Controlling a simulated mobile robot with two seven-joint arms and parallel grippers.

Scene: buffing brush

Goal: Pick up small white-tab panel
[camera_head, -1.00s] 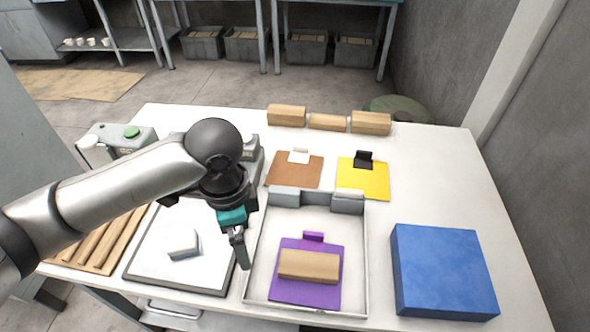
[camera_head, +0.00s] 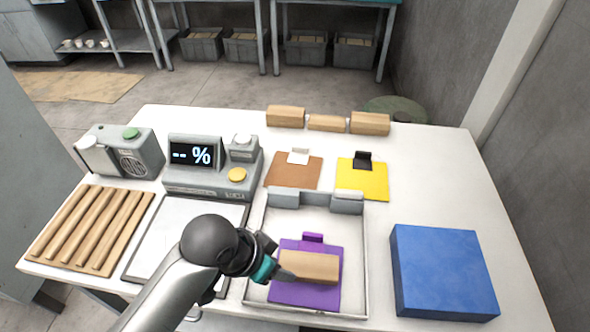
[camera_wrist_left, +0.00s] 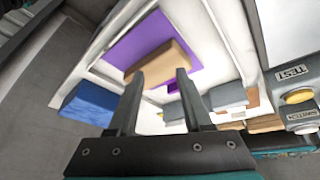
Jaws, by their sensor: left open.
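A brown panel with a white tab (camera_head: 293,172) lies flat on the table behind the tray. Beside it lies a yellow panel with a black tab (camera_head: 363,180). A purple panel with a purple tab (camera_head: 330,255) lies in the shallow white tray (camera_head: 363,285), with a wooden block (camera_head: 312,266) on it. My left gripper (camera_head: 284,271) is at the block's left end. In the left wrist view its open fingers (camera_wrist_left: 160,76) point at the block (camera_wrist_left: 158,64); whether they touch it cannot be told. My right gripper is out of view.
A blue box (camera_head: 442,270) stands right of the tray. Left are a display unit (camera_head: 200,165), a green-button device (camera_head: 125,155) and a slatted wooden rack (camera_head: 90,230). Several wooden blocks (camera_head: 327,123) line the back edge. The table's right rear is clear.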

